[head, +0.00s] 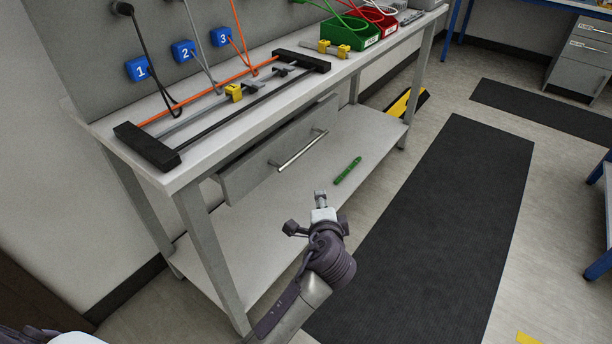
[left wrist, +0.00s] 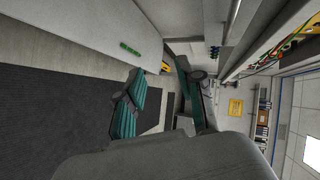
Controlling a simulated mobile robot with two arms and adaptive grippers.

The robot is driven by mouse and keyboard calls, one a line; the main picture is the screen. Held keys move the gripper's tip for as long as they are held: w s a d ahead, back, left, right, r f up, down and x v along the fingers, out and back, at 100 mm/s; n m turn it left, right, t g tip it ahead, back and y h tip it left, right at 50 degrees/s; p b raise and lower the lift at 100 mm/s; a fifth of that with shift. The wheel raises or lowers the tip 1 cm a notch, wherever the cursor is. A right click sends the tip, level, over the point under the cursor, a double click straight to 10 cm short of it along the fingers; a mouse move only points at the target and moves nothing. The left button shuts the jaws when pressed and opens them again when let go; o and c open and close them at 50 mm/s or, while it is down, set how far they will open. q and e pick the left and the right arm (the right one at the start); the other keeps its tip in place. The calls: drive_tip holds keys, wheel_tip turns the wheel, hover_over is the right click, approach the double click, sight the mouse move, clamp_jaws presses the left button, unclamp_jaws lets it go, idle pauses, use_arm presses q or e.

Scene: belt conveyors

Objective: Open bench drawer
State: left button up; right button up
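The bench drawer (head: 250,172) hangs under the bench top, with a grey front and a silver bar handle (head: 298,150). It looks shut or nearly so; I cannot tell exactly. My left gripper (head: 306,211) is in front of and below the handle, apart from it, with its fingers spread and nothing between them. In the left wrist view the two teal-padded fingers (left wrist: 158,84) stand apart. The silver handle (left wrist: 233,18) shows at the top there, to the right of the fingers. My right gripper is in neither view.
The bench top (head: 215,150) carries a black-ended frame (head: 148,146), yellow clamps, and green and red bins (head: 350,34). A green object (head: 347,170) lies on the lower shelf (head: 300,215). A bench leg (head: 210,255) stands left. The dark floor mat (head: 450,220) is clear.

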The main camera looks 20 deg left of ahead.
use_arm(q)
wheel_tip(320, 180, up, 8)
drive_tip(key=s+a+n+t+y+b, duration=0.1)
drive_tip(key=a+t+y+b, duration=0.1)
drive_tip(key=b, duration=0.2)
approach(306, 147)
drive_tip(key=f+x, duration=0.1)
drive_tip(key=x, duration=0.4)
drive_tip(key=shift+r+b+x, duration=0.2)
drive_tip(key=shift+b+x, duration=0.35)
drive_tip(key=shift+x, duration=2)
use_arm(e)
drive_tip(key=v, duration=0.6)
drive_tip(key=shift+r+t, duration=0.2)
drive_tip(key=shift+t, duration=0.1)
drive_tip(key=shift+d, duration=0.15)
use_arm(q)
clamp_jaws()
